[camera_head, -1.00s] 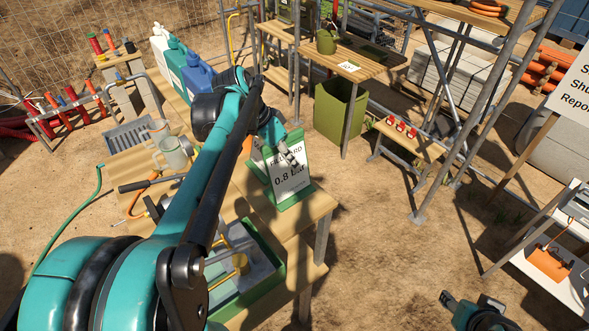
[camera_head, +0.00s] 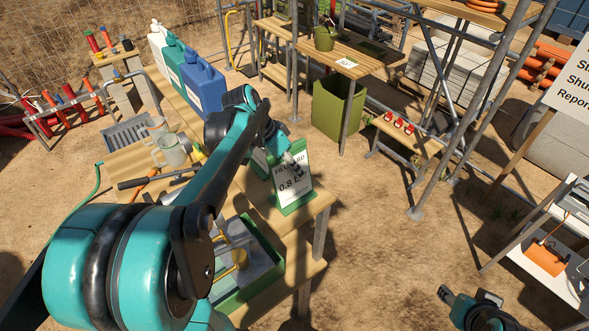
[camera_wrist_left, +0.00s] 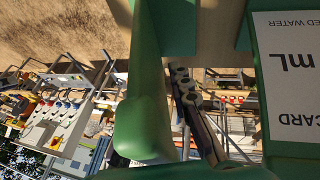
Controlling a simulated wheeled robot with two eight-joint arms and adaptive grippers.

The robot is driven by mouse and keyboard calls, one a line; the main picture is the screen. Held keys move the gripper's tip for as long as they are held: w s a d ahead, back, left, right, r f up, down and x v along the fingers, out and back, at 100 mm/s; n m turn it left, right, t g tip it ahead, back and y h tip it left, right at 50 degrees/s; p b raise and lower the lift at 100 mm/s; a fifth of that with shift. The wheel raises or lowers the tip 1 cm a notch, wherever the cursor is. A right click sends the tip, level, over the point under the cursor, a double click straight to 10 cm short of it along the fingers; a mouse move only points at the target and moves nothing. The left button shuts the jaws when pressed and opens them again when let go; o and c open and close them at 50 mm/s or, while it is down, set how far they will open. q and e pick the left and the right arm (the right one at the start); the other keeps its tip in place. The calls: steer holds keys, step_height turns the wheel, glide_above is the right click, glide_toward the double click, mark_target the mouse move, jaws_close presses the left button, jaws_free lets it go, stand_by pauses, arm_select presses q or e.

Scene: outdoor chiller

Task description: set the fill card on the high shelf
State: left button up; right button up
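The fill card (camera_head: 293,185) is a white card in a green stand, reading "0.8" and more, upright on the near end of the wooden bench. My left gripper (camera_head: 297,157) is at its top edge; whether its fingers are closed on it is hidden by the small overlap. In the left wrist view a dark finger (camera_wrist_left: 196,105) shows between green parts, beside a white card (camera_wrist_left: 290,75) reading "mL" and "CARD". My right gripper (camera_head: 467,295) is low at the right, its fingers apart and empty. A high plank (camera_head: 462,12) at the top right carries orange hose coils.
The wooden bench (camera_head: 318,207) holds jugs, mugs and a blue bottle (camera_head: 203,85). A green tray (camera_head: 250,290) lies below the card. Scaffold poles (camera_head: 470,115) stand at the right. An olive bin (camera_head: 337,115) stands behind. Open sandy ground lies between.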

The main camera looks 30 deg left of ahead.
arm_select(q)
steer(key=shift+r, duration=0.2)
steer(key=v, duration=1.2)
stand_by(0.4)
